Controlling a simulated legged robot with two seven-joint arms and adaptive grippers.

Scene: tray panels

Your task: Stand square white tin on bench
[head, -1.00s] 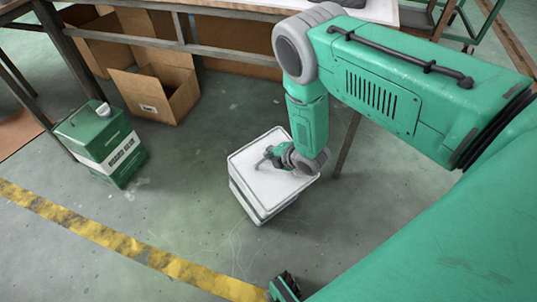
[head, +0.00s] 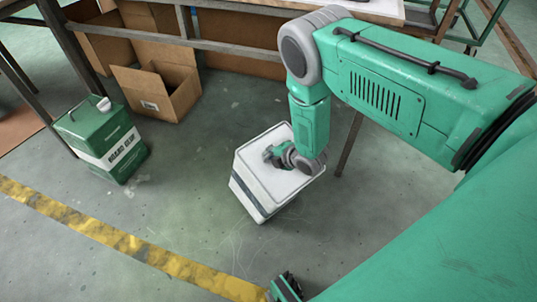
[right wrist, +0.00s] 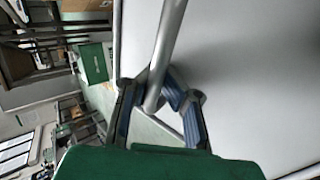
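The square white tin (head: 257,190) has a dark band on its side and stands out over the floor below the bench, tilted. Whether it touches the floor, I cannot tell. My right gripper (head: 272,155) is at its top. In the right wrist view, my right gripper (right wrist: 157,100) has its blue-padded fingers closed around a grey bar handle (right wrist: 167,45), beside the tin's pale face (right wrist: 245,75). The bench (head: 270,7) is at the top of the head view, with a pale top on a metal frame.
A green and white can (head: 103,140) stands on the floor at left. An open cardboard box (head: 155,90) sits under the bench, with a metal rail (head: 240,47) in front. A yellow floor line (head: 120,240) crosses the front left. The floor between is clear.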

